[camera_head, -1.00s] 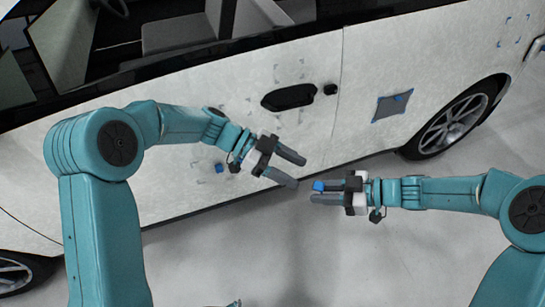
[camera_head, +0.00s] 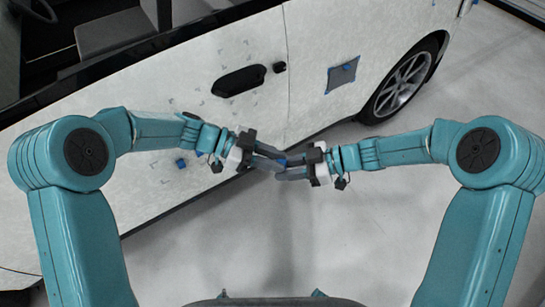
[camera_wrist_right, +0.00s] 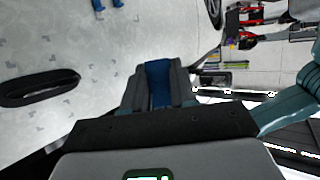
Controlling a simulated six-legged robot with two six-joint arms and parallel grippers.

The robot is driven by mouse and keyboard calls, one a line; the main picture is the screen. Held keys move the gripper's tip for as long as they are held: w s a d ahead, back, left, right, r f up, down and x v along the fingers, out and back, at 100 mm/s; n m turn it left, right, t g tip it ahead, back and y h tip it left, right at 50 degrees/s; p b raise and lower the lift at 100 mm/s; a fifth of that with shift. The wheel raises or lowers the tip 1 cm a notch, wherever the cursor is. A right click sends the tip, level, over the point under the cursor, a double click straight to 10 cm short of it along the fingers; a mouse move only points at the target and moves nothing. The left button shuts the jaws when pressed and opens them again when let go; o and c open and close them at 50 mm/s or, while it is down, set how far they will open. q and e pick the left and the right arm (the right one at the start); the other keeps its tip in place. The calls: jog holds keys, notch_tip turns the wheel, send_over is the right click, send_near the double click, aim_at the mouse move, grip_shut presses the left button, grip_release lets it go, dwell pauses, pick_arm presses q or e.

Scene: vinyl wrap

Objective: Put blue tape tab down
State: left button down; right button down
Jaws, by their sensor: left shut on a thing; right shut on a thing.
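The blue tape tab (camera_head: 281,161) is a small blue piece between my two grippers, in front of the lower car door. In the right wrist view the blue tape (camera_wrist_right: 158,84) lies between the two dark fingers of my right gripper (camera_wrist_right: 157,92). My right gripper (camera_head: 288,169) is shut on it. My left gripper (camera_head: 272,157) reaches in from the left, its fingertips meeting the right ones at the tab, and is shut on the tab too. The overlapping fingers hide the exact contact.
The white car door (camera_head: 150,95) has a dark handle (camera_head: 238,80) and several grey marks. A grey patch (camera_head: 342,75) with blue tape is right of it. A blue tab (camera_head: 182,163) sits on the lower door. The grey floor (camera_head: 370,230) is clear.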

jog(key=c, duration=0.8)
grip_release()
